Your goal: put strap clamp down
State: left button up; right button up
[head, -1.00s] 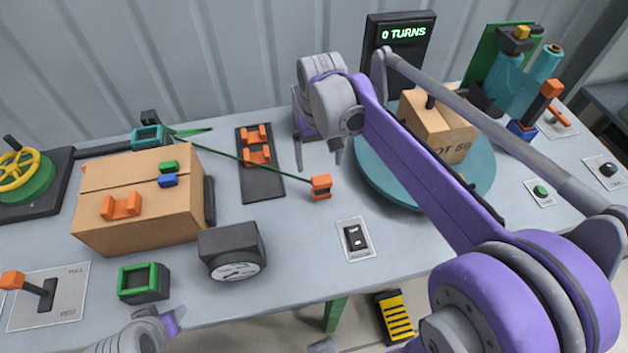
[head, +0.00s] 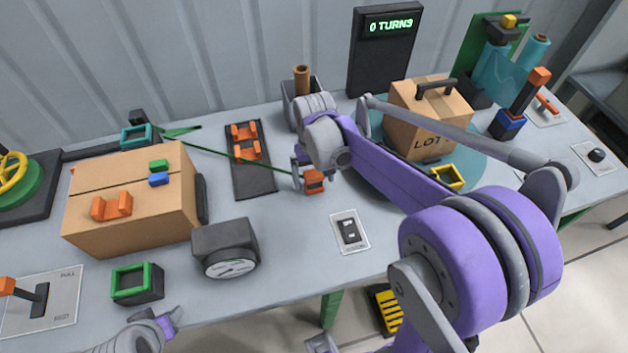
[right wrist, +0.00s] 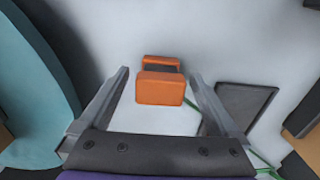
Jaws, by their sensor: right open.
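The strap clamp looks to be the orange block (head: 314,182) at the end of a thin green strap (head: 215,150). It rests on the grey table, right of the dark strip. My right gripper (head: 309,172) is over it, its near side partly hiding it. In the right wrist view the orange block (right wrist: 160,88) lies between the two spread fingers of my right gripper (right wrist: 160,76), with space on both sides. My left gripper (head: 165,327) shows only in part at the bottom left, and its jaws are unclear.
A carton (head: 130,205) with orange, green and blue pieces stands left. A gauge (head: 226,248), a green-rimmed block (head: 137,284) and a switch plate (head: 350,231) lie in front. A second carton (head: 430,118) stands on the turntable (head: 478,165). Table around the switch plate is clear.

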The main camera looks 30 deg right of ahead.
grip_shut()
dwell(0.3)
jog(key=shift+r, duration=0.1)
